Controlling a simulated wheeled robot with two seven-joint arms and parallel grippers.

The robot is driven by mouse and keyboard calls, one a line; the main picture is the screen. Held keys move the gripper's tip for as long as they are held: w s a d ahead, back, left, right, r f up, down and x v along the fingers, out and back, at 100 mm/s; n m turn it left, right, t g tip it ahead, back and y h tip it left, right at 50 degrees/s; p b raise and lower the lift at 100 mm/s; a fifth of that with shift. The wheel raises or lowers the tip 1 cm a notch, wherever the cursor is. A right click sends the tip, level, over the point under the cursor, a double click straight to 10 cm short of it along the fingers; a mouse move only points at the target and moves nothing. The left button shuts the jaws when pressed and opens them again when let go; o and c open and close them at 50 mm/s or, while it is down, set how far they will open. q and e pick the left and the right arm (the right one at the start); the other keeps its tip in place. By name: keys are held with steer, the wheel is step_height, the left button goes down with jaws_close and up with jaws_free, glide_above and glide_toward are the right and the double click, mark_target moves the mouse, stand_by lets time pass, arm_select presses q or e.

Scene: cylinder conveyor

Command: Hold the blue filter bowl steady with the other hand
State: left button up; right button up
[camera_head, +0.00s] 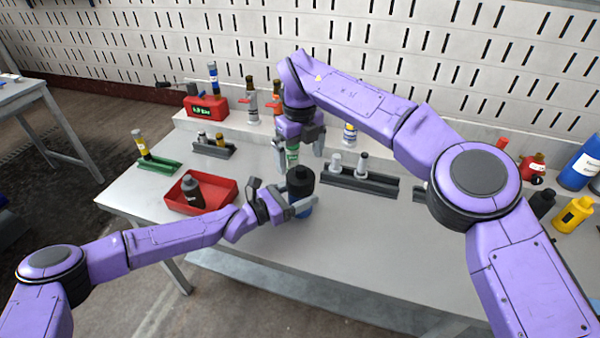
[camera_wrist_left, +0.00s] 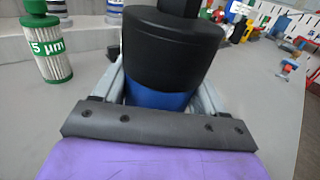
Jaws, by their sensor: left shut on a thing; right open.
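The blue filter bowl (camera_wrist_left: 160,95) shows as a blue band under a thick black upper body (camera_wrist_left: 170,50) in the left wrist view. In the head view its black part (camera_head: 300,182) stands upright near the table's middle. My left gripper (camera_head: 302,206) is shut around the blue part from the left, low over the table. My right gripper (camera_head: 300,150) is open and points down just behind the bowl. A white filter cartridge with a green band (camera_head: 293,156) shows between its fingers; it also stands in the left wrist view (camera_wrist_left: 50,50), marked 5 µm. I cannot tell whether the fingers touch it.
A red tray (camera_head: 228,190) with a dark bottle lies left of my left gripper. A grey rack (camera_head: 370,184) with two pale fittings stands to the right. A green holder (camera_head: 160,167) sits far left. The table's front right is clear.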

mark_target(300, 167)
steer(key=shift+r, duration=2)
arm_select(q)
steer(key=o, duration=1.2)
